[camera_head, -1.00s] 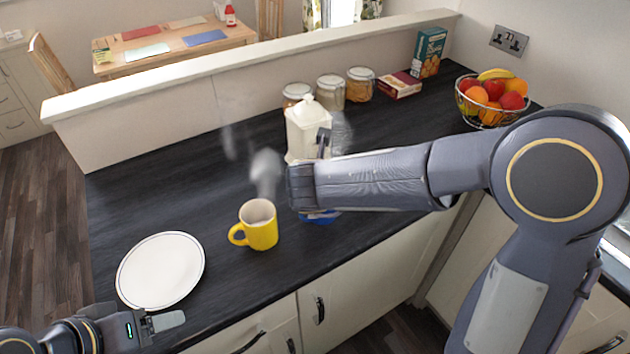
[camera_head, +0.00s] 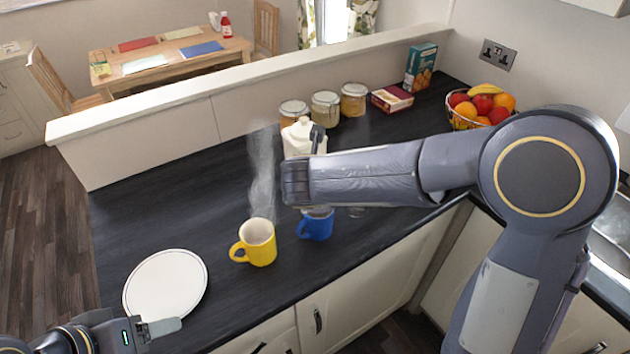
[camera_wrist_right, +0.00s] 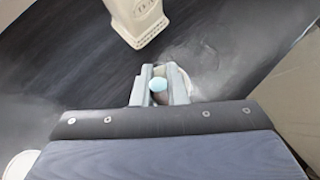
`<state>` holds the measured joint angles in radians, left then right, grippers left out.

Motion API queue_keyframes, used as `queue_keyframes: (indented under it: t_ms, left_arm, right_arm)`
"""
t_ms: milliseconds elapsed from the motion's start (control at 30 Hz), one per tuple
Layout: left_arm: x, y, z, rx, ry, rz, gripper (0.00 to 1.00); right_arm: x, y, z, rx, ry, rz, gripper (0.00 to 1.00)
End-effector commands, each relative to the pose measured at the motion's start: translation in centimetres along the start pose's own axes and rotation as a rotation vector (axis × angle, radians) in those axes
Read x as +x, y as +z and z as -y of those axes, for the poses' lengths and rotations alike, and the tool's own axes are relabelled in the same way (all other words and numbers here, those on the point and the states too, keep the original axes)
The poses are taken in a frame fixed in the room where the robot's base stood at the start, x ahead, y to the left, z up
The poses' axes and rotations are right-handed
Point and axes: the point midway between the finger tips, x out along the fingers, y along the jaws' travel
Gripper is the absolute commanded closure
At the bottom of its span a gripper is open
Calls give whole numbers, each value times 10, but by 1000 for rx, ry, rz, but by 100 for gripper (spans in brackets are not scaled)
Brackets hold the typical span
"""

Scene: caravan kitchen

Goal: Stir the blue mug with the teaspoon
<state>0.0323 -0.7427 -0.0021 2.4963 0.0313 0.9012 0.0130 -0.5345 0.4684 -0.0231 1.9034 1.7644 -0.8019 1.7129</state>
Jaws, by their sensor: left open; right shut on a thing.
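The blue mug (camera_head: 316,226) stands upright on the dark worktop, right of the yellow mug (camera_head: 257,243). My right arm's wrist is over its upper part in the head view and hides its rim and my right gripper's fingers. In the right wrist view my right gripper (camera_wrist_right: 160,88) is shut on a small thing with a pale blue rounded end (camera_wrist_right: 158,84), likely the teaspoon. Its lower part is hidden, so I cannot tell whether it is inside the mug. My left gripper (camera_head: 165,327) is open and empty at the lower left, by the plate.
A white plate (camera_head: 166,284) lies at the left. A white container (camera_head: 298,138) stands behind my right wrist and shows in the right wrist view (camera_wrist_right: 138,18). Jars (camera_head: 325,109), boxes and a fruit bowl (camera_head: 478,108) are further back. Steam rises behind the yellow mug.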

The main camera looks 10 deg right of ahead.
Motion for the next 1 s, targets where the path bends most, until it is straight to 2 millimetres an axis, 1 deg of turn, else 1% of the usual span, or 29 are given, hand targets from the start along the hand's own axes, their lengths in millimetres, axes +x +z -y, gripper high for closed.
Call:
queue_keyframes:
  t_ms: [33,367,700,1000]
  left_arm:
    - [-5,-3,-2,0,0,0,34]
    - [-22,-11,-10,0,0,0,34]
    - [-25,-13,-12,0,0,0,34]
    - [-26,-13,-12,0,0,0,34]
  right_arm:
    - [-5,5,0,1,0,0,100]
    - [-21,22,0,2,0,0,100]
    - [-34,35,0,1,0,1,100]
    - [-36,37,0,0,0,0,100]
